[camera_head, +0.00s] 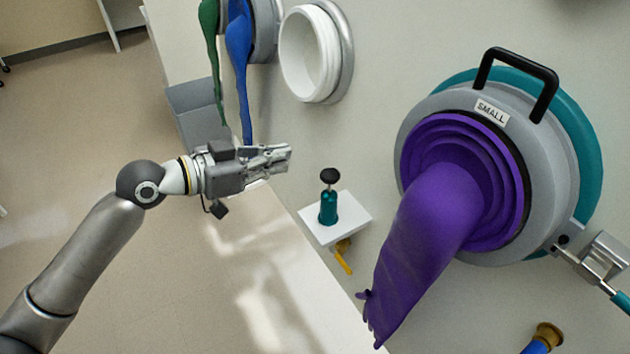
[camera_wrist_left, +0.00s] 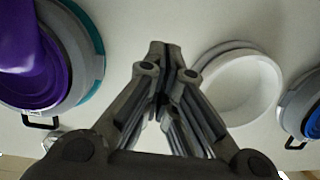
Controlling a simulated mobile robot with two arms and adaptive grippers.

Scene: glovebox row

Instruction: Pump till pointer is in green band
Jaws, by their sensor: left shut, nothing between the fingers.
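A small hand pump (camera_head: 328,205) with a teal body and a black knob on top stands upright on a white shelf (camera_head: 350,220) on the wall. My left gripper (camera_head: 287,154) is shut and empty, above and to the left of the pump, apart from it. In the left wrist view the fingertips (camera_wrist_left: 163,50) are together with nothing between them. The pump does not show clearly there. No gauge, pointer or green band can be made out in either view. My right gripper is not in view.
A purple glove (camera_head: 440,215) hangs from a large round port marked SMALL, right of the pump. A yellow lever (camera_head: 343,258) is under the shelf. A white ring port (camera_head: 308,55) and blue (camera_head: 239,45) and green (camera_head: 210,40) gloves are at upper left.

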